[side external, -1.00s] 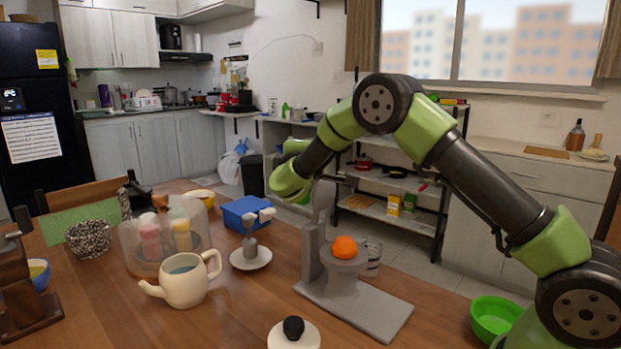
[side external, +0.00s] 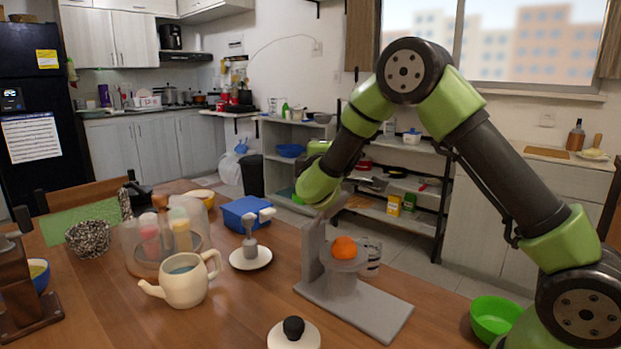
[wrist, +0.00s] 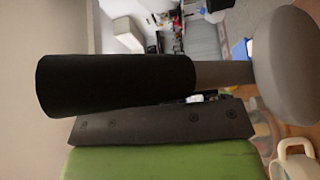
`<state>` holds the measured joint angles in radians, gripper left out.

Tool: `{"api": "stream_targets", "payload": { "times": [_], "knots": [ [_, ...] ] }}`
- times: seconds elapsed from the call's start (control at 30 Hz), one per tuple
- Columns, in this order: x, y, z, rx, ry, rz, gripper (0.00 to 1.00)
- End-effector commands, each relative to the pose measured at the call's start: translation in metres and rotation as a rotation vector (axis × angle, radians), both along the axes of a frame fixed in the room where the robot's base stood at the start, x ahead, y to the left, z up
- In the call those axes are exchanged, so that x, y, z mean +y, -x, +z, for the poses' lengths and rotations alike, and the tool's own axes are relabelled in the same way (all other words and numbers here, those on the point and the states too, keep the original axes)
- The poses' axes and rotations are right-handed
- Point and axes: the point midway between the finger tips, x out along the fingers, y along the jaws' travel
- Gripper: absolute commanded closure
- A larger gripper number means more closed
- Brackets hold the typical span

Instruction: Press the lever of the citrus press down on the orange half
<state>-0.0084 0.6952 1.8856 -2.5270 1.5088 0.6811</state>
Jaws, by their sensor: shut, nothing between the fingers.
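The grey citrus press (side external: 355,308) stands on the wooden table with an upright column. The orange half (side external: 343,247) rests on its cup, right of the column. The lever (side external: 334,207) is raised, tilting up to the right from the column top, clear of the orange. My gripper (side external: 317,188) is at the raised lever, above the column; its fingertips are hidden in both views. In the wrist view the lever's black handle (wrist: 115,84) crosses close in front of the camera, with a grey rod and round grey head (wrist: 290,65) to its right. Contact cannot be told.
A glass (side external: 372,262) stands close behind the cup. A cream teapot (side external: 185,280), a white saucer with a grey stand (side external: 250,258) and a blue box (side external: 245,213) are to the left. A black-knobbed lid (side external: 294,335) is in front; a green bowl (side external: 495,318) is at right.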

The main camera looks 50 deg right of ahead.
Motion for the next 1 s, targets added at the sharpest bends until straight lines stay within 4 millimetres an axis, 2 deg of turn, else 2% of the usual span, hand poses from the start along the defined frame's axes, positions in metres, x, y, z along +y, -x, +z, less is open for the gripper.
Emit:
{"api": "stream_targets", "payload": {
  "times": [0.3,0.63,1.0],
  "knots": [
    [0.000,0.023,-0.004,0.001,0.001,-0.001,1.00],
    [0.000,0.035,-0.006,0.001,0.001,-0.002,1.00],
    [-0.001,0.060,-0.015,0.002,0.001,-0.003,1.00]
  ]
}}
